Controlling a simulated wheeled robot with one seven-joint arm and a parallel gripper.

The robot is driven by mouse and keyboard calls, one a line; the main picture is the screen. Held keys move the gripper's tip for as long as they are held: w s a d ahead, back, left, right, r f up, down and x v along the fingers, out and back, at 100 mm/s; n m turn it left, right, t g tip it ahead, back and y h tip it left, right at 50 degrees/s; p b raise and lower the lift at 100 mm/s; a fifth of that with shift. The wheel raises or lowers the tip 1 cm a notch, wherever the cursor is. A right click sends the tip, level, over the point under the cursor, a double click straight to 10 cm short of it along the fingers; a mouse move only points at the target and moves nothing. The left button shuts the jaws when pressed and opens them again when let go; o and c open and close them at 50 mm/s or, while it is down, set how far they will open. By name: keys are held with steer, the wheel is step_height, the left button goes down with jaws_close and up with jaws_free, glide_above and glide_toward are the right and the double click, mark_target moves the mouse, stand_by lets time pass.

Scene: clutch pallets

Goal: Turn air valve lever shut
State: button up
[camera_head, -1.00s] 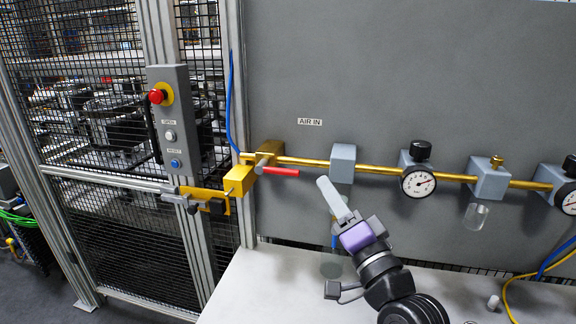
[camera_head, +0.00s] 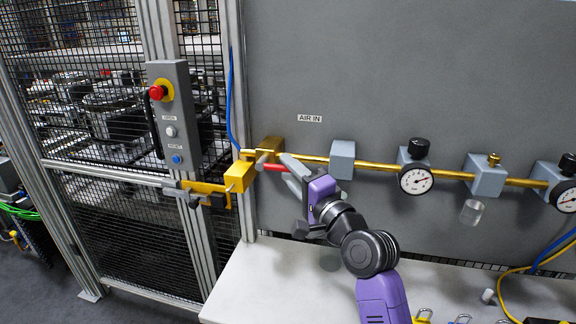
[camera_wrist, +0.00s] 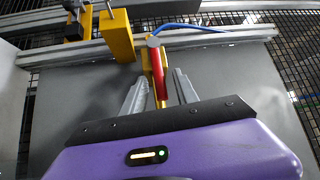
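The air valve lever (camera_head: 274,167) has a red handle that points to the right, along the brass pipe. It sits on the yellow valve body (camera_head: 265,148) below and left of the AIR IN label. My gripper (camera_head: 286,170) is at the lever with its grey fingers around the red handle. In the wrist view the red lever (camera_wrist: 158,80) lies between the two fingers of my gripper (camera_wrist: 158,88). A gap shows on each side of the handle, so the fingers are open. The far end of the handle is close to my gripper's palm.
Grey blocks and gauges (camera_head: 416,178) sit along the brass pipe (camera_head: 450,176) to the right. A yellow latch block (camera_head: 240,176) and a control box with a red button (camera_head: 157,93) are at left. A white bench (camera_head: 262,275) lies below. A blue hose (camera_head: 231,110) runs up the post.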

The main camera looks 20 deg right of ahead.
steer(key=shift+w+a+r, duration=0.1)
steer(key=shift+w, duration=0.45)
jaws_close()
stand_by(1.1)
